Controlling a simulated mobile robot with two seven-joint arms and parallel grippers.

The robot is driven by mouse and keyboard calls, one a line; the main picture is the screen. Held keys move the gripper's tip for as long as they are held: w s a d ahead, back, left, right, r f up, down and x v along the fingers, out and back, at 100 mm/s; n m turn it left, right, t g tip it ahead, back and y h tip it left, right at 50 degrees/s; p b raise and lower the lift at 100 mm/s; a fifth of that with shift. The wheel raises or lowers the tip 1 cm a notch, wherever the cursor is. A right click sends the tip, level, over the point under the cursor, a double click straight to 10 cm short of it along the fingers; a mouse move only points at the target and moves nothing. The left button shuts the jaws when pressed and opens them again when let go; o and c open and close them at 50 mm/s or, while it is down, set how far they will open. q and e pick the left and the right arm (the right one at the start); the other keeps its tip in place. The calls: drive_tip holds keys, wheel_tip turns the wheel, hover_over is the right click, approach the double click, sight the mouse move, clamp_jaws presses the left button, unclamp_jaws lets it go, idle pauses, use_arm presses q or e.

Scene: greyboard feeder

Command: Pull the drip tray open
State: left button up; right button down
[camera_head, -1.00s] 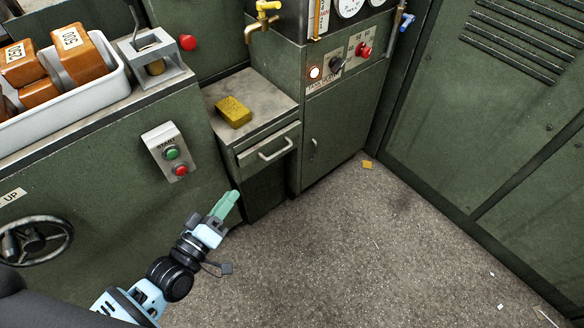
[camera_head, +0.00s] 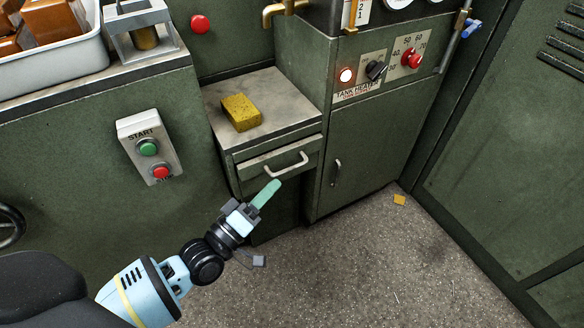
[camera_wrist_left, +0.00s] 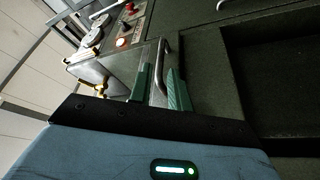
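The drip tray (camera_head: 254,169) is a green drawer front under a grey metal top, and it looks pushed in. Its pale bar handle (camera_head: 287,165) runs across the front. My left gripper (camera_head: 268,192), with green fingers, is just below and in front of the handle in the head view. In the left wrist view my left gripper (camera_wrist_left: 161,88) has its two fingers apart. The handle (camera_wrist_left: 162,58) shows there in line with the gap between them; I cannot tell whether they touch it. Nothing is held. My right gripper is not in view.
A yellow sponge (camera_head: 241,113) lies on the metal top. A START switch box (camera_head: 149,147) is on the panel to the left. A cabinet door with a handle (camera_head: 336,172) stands to the right. The floor (camera_head: 370,265) in front is mostly clear.

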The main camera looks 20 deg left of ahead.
sight(290, 168)
use_arm(q)
drive_tip(key=b+x, duration=0.1)
drive_tip(key=x, duration=0.5)
drive_tip(key=shift+w+d+r, duration=0.1)
drive_tip(key=shift+w+d, duration=0.05)
drive_tip(key=shift+w, duration=0.25)
clamp_jaws()
